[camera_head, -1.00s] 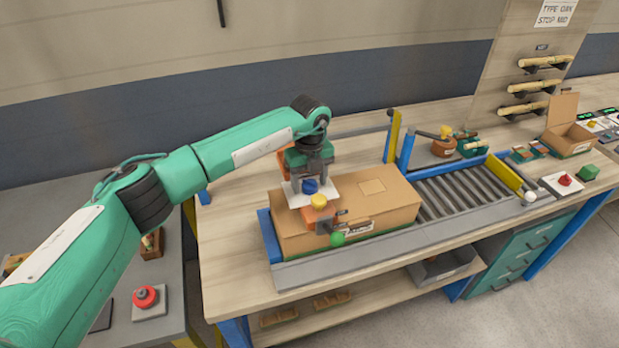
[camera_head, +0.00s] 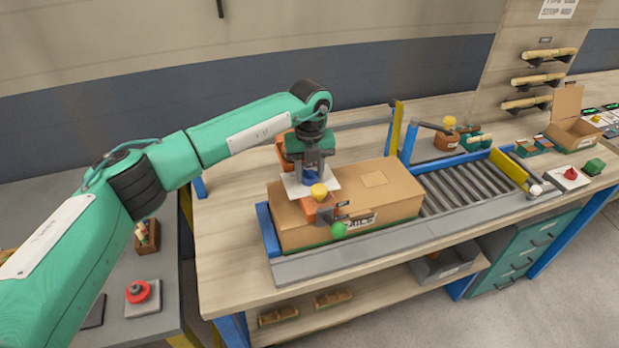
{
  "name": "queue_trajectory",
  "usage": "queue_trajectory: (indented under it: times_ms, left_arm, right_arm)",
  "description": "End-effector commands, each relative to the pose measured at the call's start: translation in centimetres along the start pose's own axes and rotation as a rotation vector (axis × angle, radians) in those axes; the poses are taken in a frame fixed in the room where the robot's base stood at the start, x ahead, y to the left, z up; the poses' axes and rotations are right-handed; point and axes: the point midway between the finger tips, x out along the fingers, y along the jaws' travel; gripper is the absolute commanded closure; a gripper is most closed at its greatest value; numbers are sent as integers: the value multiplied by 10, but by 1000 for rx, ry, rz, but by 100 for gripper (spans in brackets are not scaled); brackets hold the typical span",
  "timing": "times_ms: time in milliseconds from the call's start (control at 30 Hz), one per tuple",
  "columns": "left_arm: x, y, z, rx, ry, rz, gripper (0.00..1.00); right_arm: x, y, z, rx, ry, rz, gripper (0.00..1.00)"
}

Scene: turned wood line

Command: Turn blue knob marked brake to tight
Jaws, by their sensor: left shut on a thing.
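The blue knob (camera_head: 309,177) sits on a white plate (camera_head: 331,185) at the left part of the large cardboard box, behind a yellow knob (camera_head: 319,190). My left gripper (camera_head: 311,176) points down from above, with its fingers around the blue knob and shut on it. The fingers hide much of the knob. I cannot read any brake or tight marking or tell the knob's angle. My right gripper is not in view.
An orange unit (camera_head: 316,209) with a green ball (camera_head: 339,229) stands in front of the plate. The cardboard box (camera_head: 393,196) lies to the right, and a roller conveyor (camera_head: 462,193) follows. A red button (camera_head: 138,292) is on the grey table at left.

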Motion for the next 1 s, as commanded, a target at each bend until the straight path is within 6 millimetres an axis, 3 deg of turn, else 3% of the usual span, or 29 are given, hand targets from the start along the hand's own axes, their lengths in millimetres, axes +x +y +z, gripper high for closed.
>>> queue_trajectory:
  times_ms: [33,200,667,800,1000]
  left_arm:
    - [5,0,1,43,-4,-1,86]
    - [5,0,0,206,-3,-1,86]
    - [3,-1,0,642,-3,0,86]
    - [2,-1,0,775,-3,-1,86]
    - [1,-1,0,959,-3,0,86]
  right_arm:
    - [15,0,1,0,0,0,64]
    - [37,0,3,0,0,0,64]
    - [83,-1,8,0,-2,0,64]
    - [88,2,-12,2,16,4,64]
    - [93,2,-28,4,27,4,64]
